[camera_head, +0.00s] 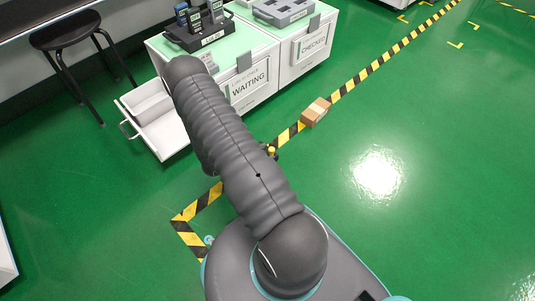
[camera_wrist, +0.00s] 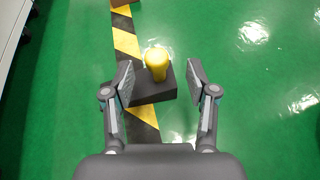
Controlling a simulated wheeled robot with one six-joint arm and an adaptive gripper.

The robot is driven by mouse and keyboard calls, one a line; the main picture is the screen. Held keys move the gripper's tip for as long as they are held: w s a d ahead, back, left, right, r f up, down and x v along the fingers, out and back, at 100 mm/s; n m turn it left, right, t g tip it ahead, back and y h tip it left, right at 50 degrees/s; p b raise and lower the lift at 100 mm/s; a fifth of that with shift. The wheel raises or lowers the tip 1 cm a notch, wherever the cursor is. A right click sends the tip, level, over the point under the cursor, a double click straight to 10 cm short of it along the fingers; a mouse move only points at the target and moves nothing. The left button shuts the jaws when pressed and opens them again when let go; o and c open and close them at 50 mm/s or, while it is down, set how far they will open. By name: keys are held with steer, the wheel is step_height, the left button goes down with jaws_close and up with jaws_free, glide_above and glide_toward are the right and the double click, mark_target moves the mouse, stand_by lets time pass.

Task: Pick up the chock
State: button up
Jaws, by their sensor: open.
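The chock is a dark grey block (camera_wrist: 152,90) with a yellow knob (camera_wrist: 157,63) on top. In the wrist view it sits on the floor over the striped tape, ahead of my gripper (camera_wrist: 160,78). My gripper is open, with one finger on each side of the block; I cannot tell whether either finger touches it. In the head view my arm hides most of the chock, and only a bit of its yellow knob (camera_head: 271,150) shows beside the arm. My gripper is hidden there.
A cardboard box (camera_head: 315,112) lies on the striped tape (camera_head: 378,66) beyond the chock. White cabinets (camera_head: 255,88) stand to the left, with an open drawer (camera_head: 157,120) sticking out. A black stool (camera_head: 66,34) is at the upper left. The green floor on the right is clear.

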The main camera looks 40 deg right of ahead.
mark_target(271, 149)
steer(key=shift+w+x, duration=0.1)
steer(key=shift+x, duration=0.85)
steer(key=shift+w+x, duration=0.15)
steer(key=shift+x, duration=0.8)
jaws_close()
